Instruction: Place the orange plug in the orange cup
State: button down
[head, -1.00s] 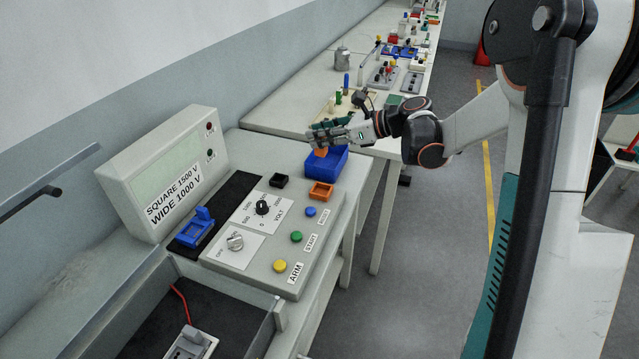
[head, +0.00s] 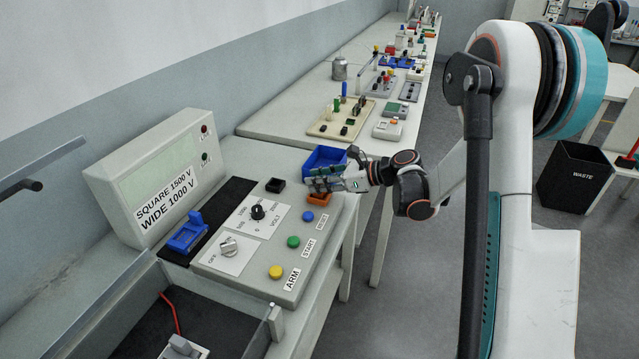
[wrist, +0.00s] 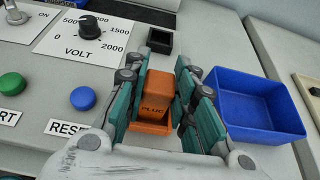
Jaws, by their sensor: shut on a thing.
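My gripper (head: 320,183) is over the orange cup (head: 320,200) on the panel's right edge and is shut on the orange plug. In the wrist view the orange plug (wrist: 159,92), with a label on its face, sits between the teal fingers of my gripper (wrist: 158,80). The orange cup (wrist: 150,128) shows below the plug, between the fingers. I cannot tell whether the plug's lower end is inside the cup or just above it. In the head view the fingers hide the plug.
A blue bin (head: 324,158) stands just behind my gripper. A black cup (head: 275,185) is left of it. Knobs and blue, green and yellow buttons (head: 293,241) cover the panel.

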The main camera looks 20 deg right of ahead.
jog(key=shift+r, duration=0.1)
jog(key=c, duration=1.3)
grip_release()
jog(key=shift+c, duration=0.2)
jog(key=shift+s+d+r, duration=0.1)
jog(key=shift+d, duration=0.05)
jog(key=p+v, duration=0.3)
jog(key=v, duration=0.8)
jog(key=shift+s+d, duration=0.2)
jog(key=shift+d, duration=0.05)
